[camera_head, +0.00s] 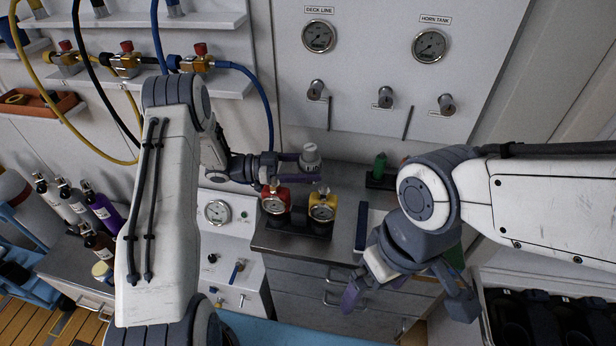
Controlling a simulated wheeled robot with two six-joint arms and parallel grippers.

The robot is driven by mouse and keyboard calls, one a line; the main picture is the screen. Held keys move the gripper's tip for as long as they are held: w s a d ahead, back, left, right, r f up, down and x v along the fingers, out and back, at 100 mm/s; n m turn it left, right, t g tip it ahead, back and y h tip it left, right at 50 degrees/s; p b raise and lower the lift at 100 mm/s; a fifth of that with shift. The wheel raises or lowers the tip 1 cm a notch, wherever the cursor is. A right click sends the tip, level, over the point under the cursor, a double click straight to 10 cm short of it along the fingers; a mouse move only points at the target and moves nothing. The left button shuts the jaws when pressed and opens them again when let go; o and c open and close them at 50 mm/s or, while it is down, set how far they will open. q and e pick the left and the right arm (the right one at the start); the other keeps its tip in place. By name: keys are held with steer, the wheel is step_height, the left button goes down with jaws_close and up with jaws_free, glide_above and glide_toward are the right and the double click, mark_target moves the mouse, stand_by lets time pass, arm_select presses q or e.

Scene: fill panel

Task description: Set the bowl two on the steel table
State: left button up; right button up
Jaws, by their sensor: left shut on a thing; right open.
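My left gripper (300,166) is shut on a small grey metal bowl (310,154), which stands upright in its fingers above the back of the steel table (282,243). I see no number on the bowl, so I cannot tell for sure that it is bowl two. Below it on the table are two gauge units, one red (275,198) and one yellow (323,206), side by side on a dark stand. My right gripper (407,300) is open and empty, in front of the table's right part, its fingers pointing down and spread wide.
A dark blue object (361,228) lies on the table's right part, and a dark tray with a green item (380,165) is behind it. A wall panel (375,70) with gauges and knobs rises behind the table. Several bottles (100,208) stand at left.

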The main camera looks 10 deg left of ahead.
arm_select(q)
steer(key=shift+a+f, duration=0.3)
steer(key=shift+f, duration=0.15)
steer(key=shift+f+p, duration=0.5)
steer(key=shift+f, duration=1.2)
steer(key=shift+f, duration=0.15)
steer(key=o, duration=1.1)
steer(key=shift+c, duration=0.2)
steer(key=shift+o, duration=1.4)
